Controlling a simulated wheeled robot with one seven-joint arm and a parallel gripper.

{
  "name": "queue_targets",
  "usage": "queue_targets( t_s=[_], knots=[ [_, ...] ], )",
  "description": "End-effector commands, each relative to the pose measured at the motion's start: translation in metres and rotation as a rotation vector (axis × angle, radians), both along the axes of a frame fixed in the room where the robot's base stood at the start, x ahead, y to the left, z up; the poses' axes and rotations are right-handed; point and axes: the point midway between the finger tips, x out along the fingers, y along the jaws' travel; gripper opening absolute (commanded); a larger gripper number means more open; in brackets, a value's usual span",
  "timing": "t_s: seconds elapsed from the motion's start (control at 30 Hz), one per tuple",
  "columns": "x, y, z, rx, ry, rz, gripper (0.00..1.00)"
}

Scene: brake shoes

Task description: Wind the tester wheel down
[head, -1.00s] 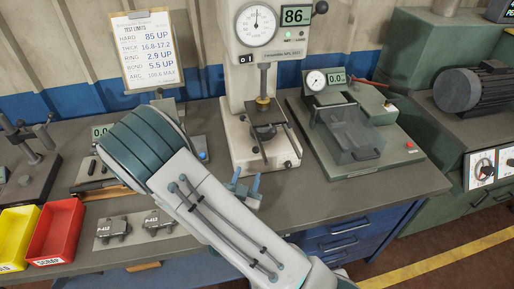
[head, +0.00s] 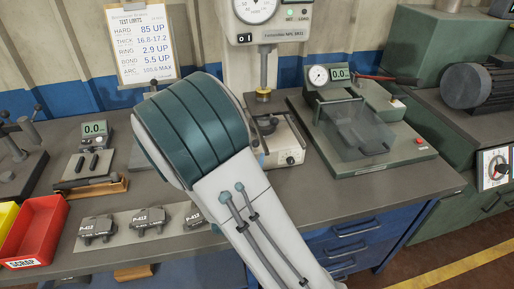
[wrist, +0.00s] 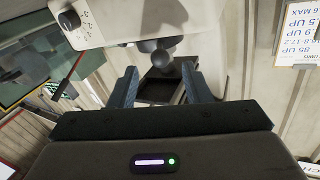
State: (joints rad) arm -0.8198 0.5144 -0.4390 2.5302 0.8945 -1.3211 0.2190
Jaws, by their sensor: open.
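The tester (head: 272,35) is a pale upright machine with a dial on its head. Below the head are a vertical rod and a brass-coloured piece (head: 263,96), above a dark rounded part (head: 267,124) on its base. I cannot tell whether that dark part is the wheel; my arm covers much of the area. My gripper is hidden behind my arm in the head view. In the wrist view my gripper (wrist: 160,84) is open, with a dark rounded part (wrist: 161,58) showing between and beyond its fingers. Contact cannot be judged.
A green gauge fixture (head: 352,130) with a clear cover stands right of the tester. Brake shoes (head: 148,221) lie on a strip at the front left. A red scrap bin (head: 36,232) and a small gauge stand (head: 92,165) are further left. The bench front right is clear.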

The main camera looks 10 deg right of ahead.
Motion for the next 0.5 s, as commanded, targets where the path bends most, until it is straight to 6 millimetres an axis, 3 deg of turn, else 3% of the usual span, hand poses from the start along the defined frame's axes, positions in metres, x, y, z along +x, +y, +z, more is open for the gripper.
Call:
queue_targets(
  t_s=[0.2, 0.5],
  knots=[
    [0.041, -0.021, 0.001, -0.002, 0.000, -0.003, 0.44],
    [0.072, -0.035, 0.001, 0.000, 0.000, 0.000, 0.44]
  ],
)
